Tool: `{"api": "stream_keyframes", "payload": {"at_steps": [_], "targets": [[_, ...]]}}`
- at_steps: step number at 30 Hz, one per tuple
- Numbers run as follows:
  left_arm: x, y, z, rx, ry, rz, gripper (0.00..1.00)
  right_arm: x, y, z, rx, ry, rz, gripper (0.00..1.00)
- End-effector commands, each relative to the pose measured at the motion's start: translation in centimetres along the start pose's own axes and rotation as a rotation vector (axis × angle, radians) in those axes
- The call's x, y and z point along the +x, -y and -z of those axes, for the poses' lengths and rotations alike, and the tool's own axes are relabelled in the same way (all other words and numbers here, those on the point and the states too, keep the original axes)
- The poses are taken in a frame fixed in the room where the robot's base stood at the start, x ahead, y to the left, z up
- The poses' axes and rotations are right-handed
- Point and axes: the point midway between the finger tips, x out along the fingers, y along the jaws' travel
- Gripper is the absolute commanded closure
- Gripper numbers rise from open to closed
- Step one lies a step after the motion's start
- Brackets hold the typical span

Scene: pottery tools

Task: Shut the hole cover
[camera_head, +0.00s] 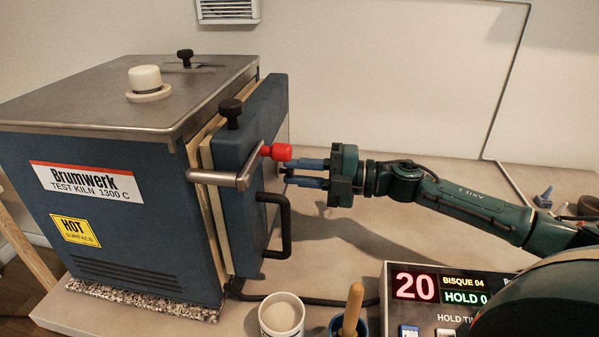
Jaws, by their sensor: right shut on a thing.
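The blue kiln (120,210) stands at the left, its thick door (237,170) facing right and seen nearly edge-on. My right gripper (285,173) reaches in from the right. Its two blue fingers are level at the door's front, just below the red knob (281,152) of the latch bar. They are shut on a small dark knob at the door's front, mostly hidden between the fingertips. The hole and the face of its cover cannot be made out from this angle. My left gripper is not in view.
A metal latch bar (222,179) and a black door handle (286,228) stand out close to my fingers. A white cup (282,318), a wooden-handled tool (351,310) and a controller (440,290) stand in front. A pale plug (146,79) sits on the kiln's top.

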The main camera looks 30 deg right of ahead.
Motion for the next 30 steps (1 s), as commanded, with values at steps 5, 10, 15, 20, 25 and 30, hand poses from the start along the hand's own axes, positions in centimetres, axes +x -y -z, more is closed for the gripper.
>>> {"api": "stream_keyframes", "payload": {"at_steps": [5, 10, 15, 20, 25, 30], "targets": [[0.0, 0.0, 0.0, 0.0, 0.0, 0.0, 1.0, 0.0, 0.1, 0.0, 0.0, 0.0, 0.001, 0.76], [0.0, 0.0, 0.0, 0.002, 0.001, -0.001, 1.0, 0.0, 0.0, 0.0, 0.0, 0.0, 0.001, 0.63], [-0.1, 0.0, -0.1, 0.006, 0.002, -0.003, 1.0, 0.0, 0.0, 0.0, 0.001, 0.0, 0.0, 0.58], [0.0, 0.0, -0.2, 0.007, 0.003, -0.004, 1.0, -0.1, 0.1, 0.0, 0.001, 0.001, 0.001, 0.58], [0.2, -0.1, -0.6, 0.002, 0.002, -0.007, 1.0, -1.5, 0.4, -0.1, 0.003, 0.004, 0.004, 0.58], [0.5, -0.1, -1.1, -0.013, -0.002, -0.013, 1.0, -3.8, 0.5, -0.1, 0.005, 0.004, 0.007, 0.58]]}}
